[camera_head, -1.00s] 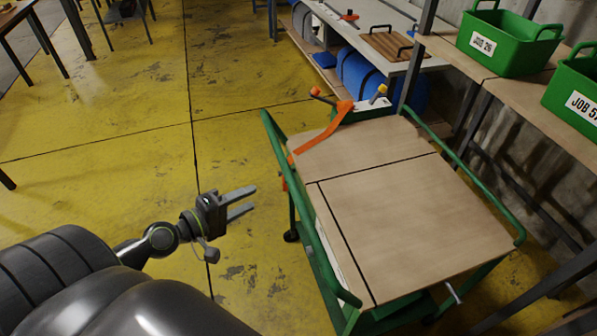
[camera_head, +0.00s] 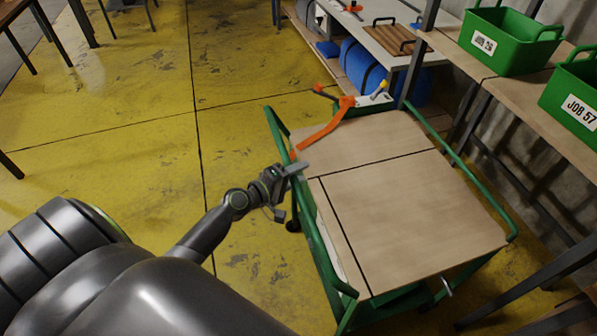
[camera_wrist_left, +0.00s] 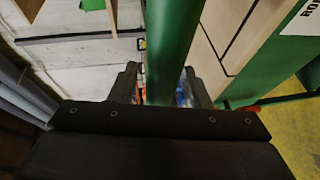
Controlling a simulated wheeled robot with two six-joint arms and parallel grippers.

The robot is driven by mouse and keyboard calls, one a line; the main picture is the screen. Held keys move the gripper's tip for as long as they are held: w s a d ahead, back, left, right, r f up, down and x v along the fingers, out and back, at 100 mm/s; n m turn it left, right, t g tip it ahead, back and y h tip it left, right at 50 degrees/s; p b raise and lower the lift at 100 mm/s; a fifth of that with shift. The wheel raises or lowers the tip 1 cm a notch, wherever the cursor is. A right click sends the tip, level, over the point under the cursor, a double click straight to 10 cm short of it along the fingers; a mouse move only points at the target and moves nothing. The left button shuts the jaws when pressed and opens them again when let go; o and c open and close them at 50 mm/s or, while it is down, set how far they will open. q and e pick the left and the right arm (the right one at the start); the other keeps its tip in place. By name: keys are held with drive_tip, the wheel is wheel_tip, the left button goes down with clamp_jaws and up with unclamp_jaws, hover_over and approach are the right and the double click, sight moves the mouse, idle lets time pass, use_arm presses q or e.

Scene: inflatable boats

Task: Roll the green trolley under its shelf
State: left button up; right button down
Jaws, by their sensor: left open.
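The green trolley (camera_head: 400,210) has a wooden top and green tube rails; it stands on the yellow floor, centre right. My left gripper (camera_head: 299,171) is at the trolley's left side rail (camera_head: 276,130). In the left wrist view, a green tube (camera_wrist_left: 172,45) runs between the open fingers of my left gripper (camera_wrist_left: 162,88); I cannot tell whether they touch it. The shelf (camera_head: 500,82), a wooden board on dark legs, is at the right against the wall, with the trolley beside it. My right gripper is not in view.
Green bins labelled JOB 26 (camera_head: 505,42) and JOB 57 (camera_head: 575,100) sit on the shelf. An orange tool (camera_head: 328,128) lies at the trolley's far end. A grey bench (camera_head: 385,32) with blue rolls stands behind.

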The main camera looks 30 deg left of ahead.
use_arm(q)
drive_tip(key=shift+w, duration=0.15)
clamp_jaws()
idle(0.4)
